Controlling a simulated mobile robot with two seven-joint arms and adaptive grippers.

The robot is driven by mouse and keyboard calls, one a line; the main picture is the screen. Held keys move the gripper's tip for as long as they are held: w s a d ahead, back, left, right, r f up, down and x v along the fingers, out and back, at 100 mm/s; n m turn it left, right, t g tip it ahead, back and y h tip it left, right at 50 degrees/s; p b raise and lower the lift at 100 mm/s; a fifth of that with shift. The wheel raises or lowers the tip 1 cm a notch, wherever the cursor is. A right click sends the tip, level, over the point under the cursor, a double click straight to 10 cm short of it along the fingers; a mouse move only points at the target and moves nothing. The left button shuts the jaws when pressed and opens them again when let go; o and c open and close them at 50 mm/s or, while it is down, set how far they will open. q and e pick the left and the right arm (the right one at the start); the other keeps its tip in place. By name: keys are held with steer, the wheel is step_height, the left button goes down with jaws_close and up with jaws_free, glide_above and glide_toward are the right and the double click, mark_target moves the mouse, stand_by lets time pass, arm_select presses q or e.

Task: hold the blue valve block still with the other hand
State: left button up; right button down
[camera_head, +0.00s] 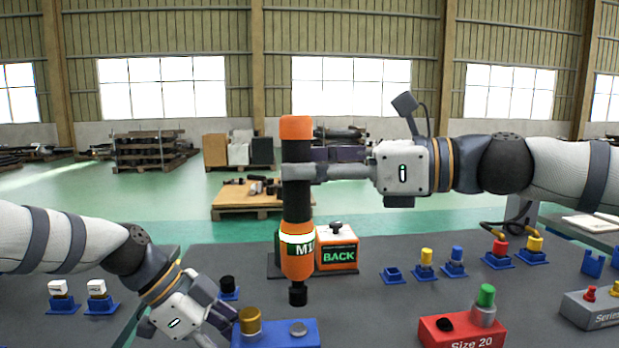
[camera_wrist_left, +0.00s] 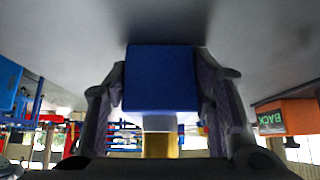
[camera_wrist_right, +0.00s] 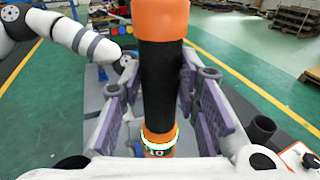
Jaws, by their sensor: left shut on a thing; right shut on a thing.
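The blue valve block (camera_head: 276,333) lies on the grey table at the bottom of the head view, with a brass-coloured cylinder (camera_head: 250,322) and a grey round cap on top. My left gripper (camera_head: 226,322) is shut on the block's left end. In the left wrist view the block (camera_wrist_left: 160,78) sits between both fingers. My right gripper (camera_head: 300,172) is shut on the black grip of an upright orange and black tool (camera_head: 297,240) marked M1. The tool's dark lower tip hangs above the block. The right wrist view shows the tool's black grip (camera_wrist_right: 161,85) between the fingers.
An orange box marked BACK (camera_head: 338,257) stands behind the tool. A red block marked Size 20 (camera_head: 462,333) and a grey Series block (camera_head: 594,308) are at the right. Several small blue holders with coloured caps line the table. White-capped pieces (camera_head: 97,289) stand left.

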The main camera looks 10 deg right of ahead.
arm_select(q)
steer(key=o, duration=1.5)
